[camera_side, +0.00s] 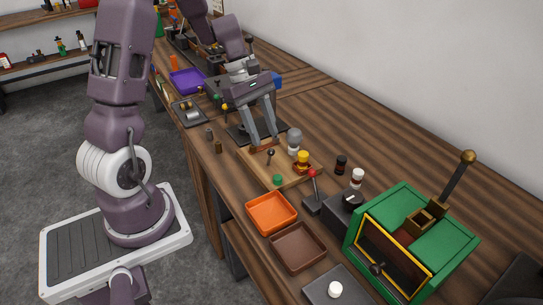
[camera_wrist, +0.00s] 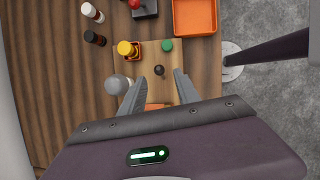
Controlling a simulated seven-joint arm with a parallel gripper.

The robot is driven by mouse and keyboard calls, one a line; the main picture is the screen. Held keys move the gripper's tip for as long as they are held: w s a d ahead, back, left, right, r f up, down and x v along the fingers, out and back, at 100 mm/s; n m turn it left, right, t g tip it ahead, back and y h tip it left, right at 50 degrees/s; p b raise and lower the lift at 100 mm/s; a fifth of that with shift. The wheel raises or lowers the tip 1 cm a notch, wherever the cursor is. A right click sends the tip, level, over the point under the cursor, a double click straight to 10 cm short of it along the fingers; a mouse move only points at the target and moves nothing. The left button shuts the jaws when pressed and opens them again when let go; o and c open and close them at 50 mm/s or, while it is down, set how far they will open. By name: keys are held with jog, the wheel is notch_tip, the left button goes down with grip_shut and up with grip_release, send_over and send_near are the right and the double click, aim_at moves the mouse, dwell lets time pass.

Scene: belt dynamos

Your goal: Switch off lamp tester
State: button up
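The lamp tester seems to be the light wooden board (camera_side: 297,177) carrying a grey round bulb (camera_side: 294,137), a yellow piece on a brown base (camera_side: 302,158), a green knob (camera_side: 277,179) and a small black ball-topped switch lever (camera_side: 271,153). The bulb shows no clear glow. My gripper (camera_side: 265,137) is over the board's far end, fingers pointing down and apart, with nothing held. In the wrist view, the black ball (camera_wrist: 159,70) appears between the tips of my gripper (camera_wrist: 159,76); I cannot tell whether they touch it. An orange-brown piece (camera_wrist: 156,106) lies partly hidden between the fingers.
Nearby stand a red-knobbed lever (camera_side: 312,174), an orange tray (camera_side: 271,212), a brown tray (camera_side: 299,246), a black bottle (camera_side: 341,164) and a white-topped bottle (camera_side: 357,178). A green box with a tall handle (camera_side: 408,240) is at the right.

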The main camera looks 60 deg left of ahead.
aim_at(270, 153)
jog(key=x, duration=0.7)
jog(key=shift+a+f, duration=0.25)
jog(key=shift+f, duration=0.2)
